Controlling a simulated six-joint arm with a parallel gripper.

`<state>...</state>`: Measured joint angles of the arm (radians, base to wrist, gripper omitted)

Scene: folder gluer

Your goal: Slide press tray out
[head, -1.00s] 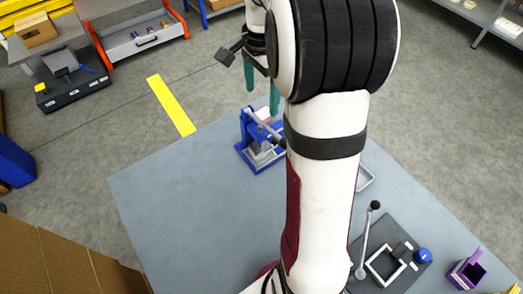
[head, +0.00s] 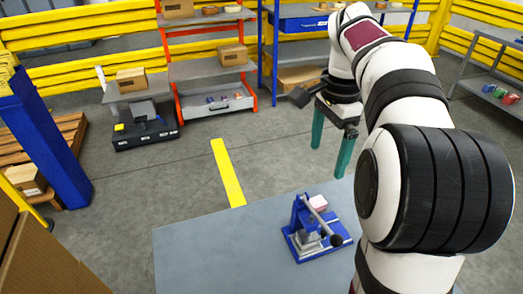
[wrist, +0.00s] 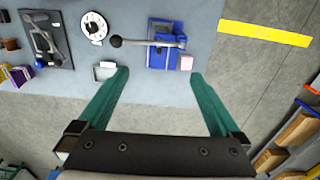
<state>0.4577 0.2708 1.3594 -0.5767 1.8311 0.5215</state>
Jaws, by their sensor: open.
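The blue press (head: 318,230) stands on the grey table near its far edge. I cannot clearly make out the press tray among the grey parts low in the press. My gripper (head: 329,162), with two teal fingers, is open and empty, up beyond the press in the head view. In the wrist view my gripper (wrist: 160,73) has its fingertips wide apart, with the press ahead between and above them.
In the wrist view a small pale tray (wrist: 104,71) lies left of the press near the table edge. A round white dial (wrist: 95,27) and a black-based lever device (wrist: 45,40) stand farther left, with a purple holder (wrist: 20,76). The table (head: 200,262) left of the press is bare.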

